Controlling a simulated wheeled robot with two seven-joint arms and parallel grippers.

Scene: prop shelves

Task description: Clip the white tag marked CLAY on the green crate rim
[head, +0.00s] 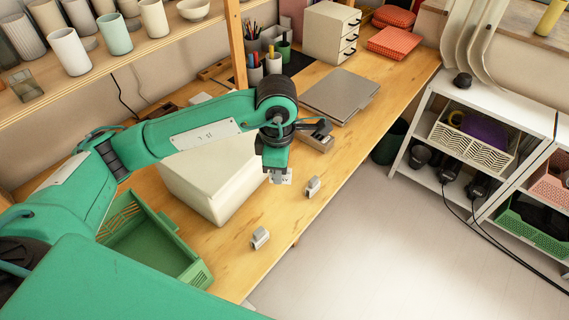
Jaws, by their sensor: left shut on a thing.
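My left gripper (277,169) points down above the wooden table, to the right of a white box. It is shut on a small white tag (284,179). Dark marks show on the tag, too small to read, and the gripper hides its upper part. A green crate (187,236) stands on the table at the lower left, well apart from the gripper. Its right and front rims show, and my arm covers part of it. My right gripper is out of view.
Two small grey clip-like pieces lie on the table, one nearer (260,237) and one farther (313,187). The white box (212,180) stands between gripper and crate. A grey laptop (340,95) lies behind. Another green crate (536,226) sits on the right shelf.

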